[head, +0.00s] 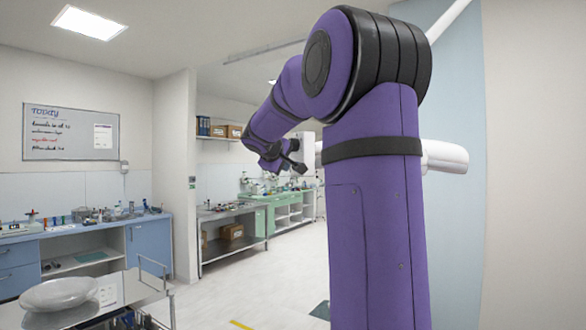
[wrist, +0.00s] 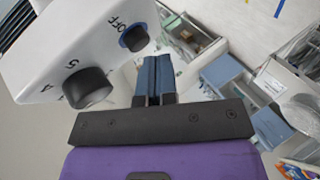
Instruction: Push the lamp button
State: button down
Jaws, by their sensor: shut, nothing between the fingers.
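In the wrist view a white lamp housing (wrist: 50,45) fills the upper left. It carries a round dark button (wrist: 135,38) with a blue surround beside the printed word OFF. A black knob (wrist: 87,88) sits lower left on the same face, near printed numerals. My gripper (wrist: 154,62) is shut and empty, its blue-grey fingertips just below and right of the button. I see no clear contact between them. In the head view my gripper (head: 292,163) is small, at the end of my purple arm. White tubular parts (head: 445,157) show behind my arm, which hides much of them.
A trolley (head: 140,288) with a pale bowl (head: 60,293) stands at the lower left. Blue cabinets (head: 148,243), a whiteboard (head: 70,133) and a green-fronted bench (head: 283,212) line the walls. The floor (head: 270,275) between is mostly clear.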

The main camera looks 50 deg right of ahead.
jog(key=shift+s+d, duration=0.15)
jog(key=shift+d, duration=0.25)
dwell(0.8)
jog(key=shift+a, duration=0.1)
jog(key=shift+w+a, duration=0.3)
jog(key=shift+a, duration=0.45)
jog(key=shift+w+a, duration=0.35)
jog(key=shift+a, duration=0.6)
jog(key=shift+w+a, duration=0.35)
jog(key=shift+a, duration=0.55)
jog(key=shift+w+a, duration=0.35)
jog(key=shift+a, duration=0.6)
